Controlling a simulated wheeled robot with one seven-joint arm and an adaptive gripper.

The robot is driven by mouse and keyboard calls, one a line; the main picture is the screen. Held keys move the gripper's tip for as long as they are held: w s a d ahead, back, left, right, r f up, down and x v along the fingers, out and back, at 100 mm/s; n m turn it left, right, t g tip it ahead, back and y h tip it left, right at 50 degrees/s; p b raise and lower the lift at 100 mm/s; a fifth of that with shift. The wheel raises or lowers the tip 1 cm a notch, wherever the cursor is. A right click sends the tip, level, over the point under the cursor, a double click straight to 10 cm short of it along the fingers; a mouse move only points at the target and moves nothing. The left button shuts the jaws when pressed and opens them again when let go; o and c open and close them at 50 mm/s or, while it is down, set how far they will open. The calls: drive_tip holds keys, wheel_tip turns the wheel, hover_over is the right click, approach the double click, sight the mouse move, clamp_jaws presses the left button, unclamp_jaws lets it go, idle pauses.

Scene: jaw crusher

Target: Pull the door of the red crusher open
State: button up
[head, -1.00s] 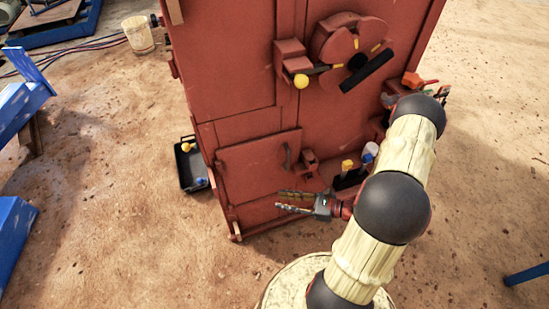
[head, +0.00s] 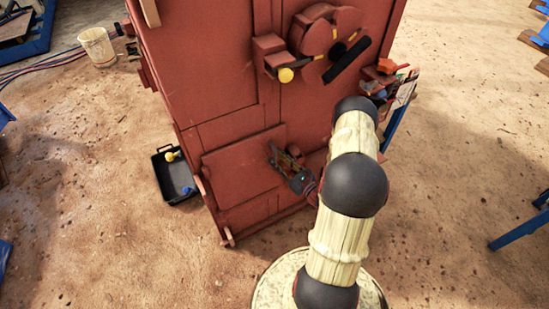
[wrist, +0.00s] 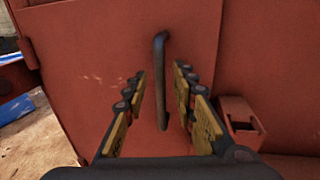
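The red crusher (head: 205,62) stands in front of me. Its door (head: 238,168) is a red panel low on the front, and it looks closed. In the wrist view the door (wrist: 95,62) carries a dark, upright bar handle (wrist: 160,75). My gripper (head: 280,152) is at the right part of the door in the head view. In the wrist view my gripper (wrist: 160,92) is open, with one finger on each side of the handle. I cannot tell whether a finger touches it. In the head view the gripper mostly hides the handle.
A red block (wrist: 240,118) juts out right of the door. Above are a yellow-knobbed lever (head: 285,75) and a round wheel (head: 330,42). A black tray (head: 174,175) lies on the ground to the left, and a bucket (head: 97,47) stands behind.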

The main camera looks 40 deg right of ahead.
drive_tip(key=shift+w, duration=1.05)
drive_tip(key=shift+c, duration=1.2)
drive_tip(key=c, duration=0.4)
clamp_jaws()
